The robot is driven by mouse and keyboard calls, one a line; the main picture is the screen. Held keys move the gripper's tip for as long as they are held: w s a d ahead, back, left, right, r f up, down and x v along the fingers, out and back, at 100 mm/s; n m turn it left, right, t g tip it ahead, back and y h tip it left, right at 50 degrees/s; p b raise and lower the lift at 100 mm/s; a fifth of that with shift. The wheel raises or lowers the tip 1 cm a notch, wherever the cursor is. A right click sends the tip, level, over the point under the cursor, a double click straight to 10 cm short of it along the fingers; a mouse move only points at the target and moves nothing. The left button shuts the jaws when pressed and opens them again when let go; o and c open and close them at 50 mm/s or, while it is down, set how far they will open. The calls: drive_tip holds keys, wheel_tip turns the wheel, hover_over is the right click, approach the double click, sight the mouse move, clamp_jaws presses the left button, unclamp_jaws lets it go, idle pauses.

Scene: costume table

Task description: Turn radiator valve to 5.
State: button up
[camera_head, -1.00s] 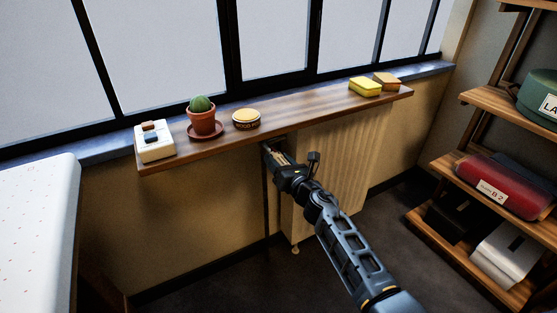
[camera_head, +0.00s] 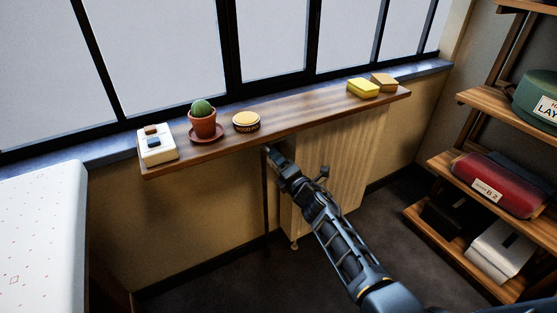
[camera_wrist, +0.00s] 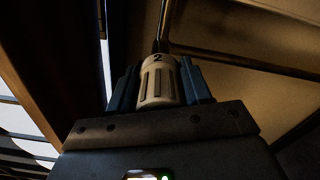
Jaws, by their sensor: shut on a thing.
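The radiator valve (camera_wrist: 158,83) is a pale ribbed knob with a dark "2" on its visible side near the top. It sits between the blue fingers of my gripper (camera_wrist: 160,88) in the wrist view, and the fingers are shut on it from both sides. In the head view my gripper (camera_head: 271,153) reaches under the shelf's front edge, at the left end of the cream radiator (camera_head: 325,175). The valve is hidden there by my gripper and the shelf. Any pointer mark on the valve cannot be made out.
A wooden shelf (camera_head: 300,117) overhangs the gripper. It holds a white switch box (camera_head: 157,150), a potted cactus (camera_head: 203,121), a round tin (camera_head: 246,123) and yellow and tan blocks (camera_head: 363,88). A dark pipe (camera_head: 266,205) drops below the valve. Shelving (camera_head: 470,212) stands at right.

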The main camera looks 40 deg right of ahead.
drive_tip(key=m+p, duration=0.2)
drive_tip(key=m, duration=0.3)
drive_tip(key=shift+d+m, duration=0.1)
drive_tip(key=shift+m, duration=0.2)
drive_tip(key=m+p, duration=0.1)
drive_tip(key=m, duration=0.4)
drive_tip(key=shift+f+p, duration=0.15)
drive_tip(key=shift+p, duration=0.25)
drive_tip(key=m+p, duration=0.1)
drive_tip(key=m, duration=0.4)
drive_tip(key=shift+f+m+p, duration=0.1)
drive_tip(key=shift+m+p, duration=0.2)
drive_tip(key=shift+m, duration=0.1)
drive_tip(key=m, duration=0.2)
drive_tip(key=m+p, duration=0.1)
drive_tip(key=m, duration=0.1)
drive_tip(key=shift+a+f+m, duration=0.1)
drive_tip(key=shift+a+m, duration=0.1)
drive_tip(key=shift+m, duration=0.2)
drive_tip(key=o, duration=1)
